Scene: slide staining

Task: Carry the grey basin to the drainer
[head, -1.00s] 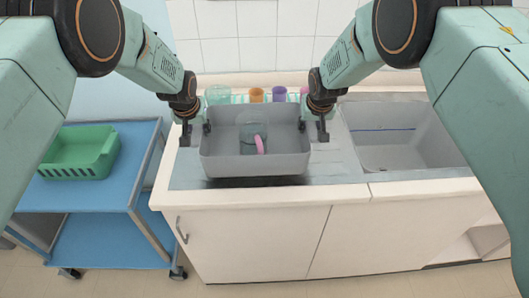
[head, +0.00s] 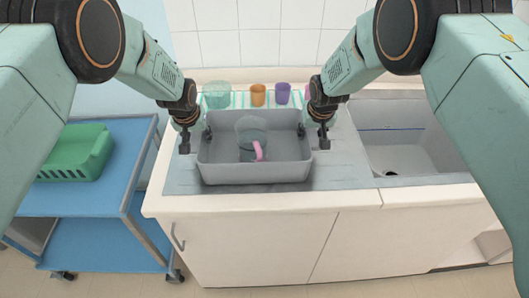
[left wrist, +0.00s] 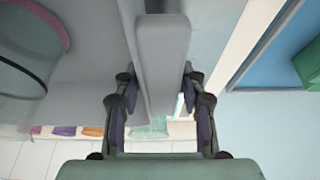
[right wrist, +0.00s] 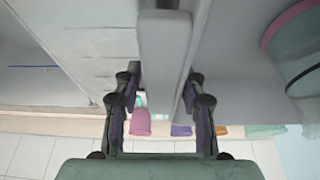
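The grey basin (head: 256,174) is at the left of the counter, over the grey drainer (head: 350,171) beside the sink. I cannot tell if its underside touches the surface. A translucent grey-green vessel (head: 245,147) with a pink part is inside it. My left gripper (head: 196,142) has its fingers on either side of the basin's left wall, which also shows in the left wrist view (left wrist: 162,60). My right gripper (head: 312,140) likewise grips the right wall, seen in the right wrist view (right wrist: 163,60). Both pairs of fingers look closed on the walls.
A teal cup (head: 216,96), an orange cup (head: 258,96) and a purple cup (head: 283,94) stand behind the basin, with a pink one partly hidden. The sink (head: 405,150) is at the right. A blue cart (head: 105,195) with a green crate (head: 72,168) stands left.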

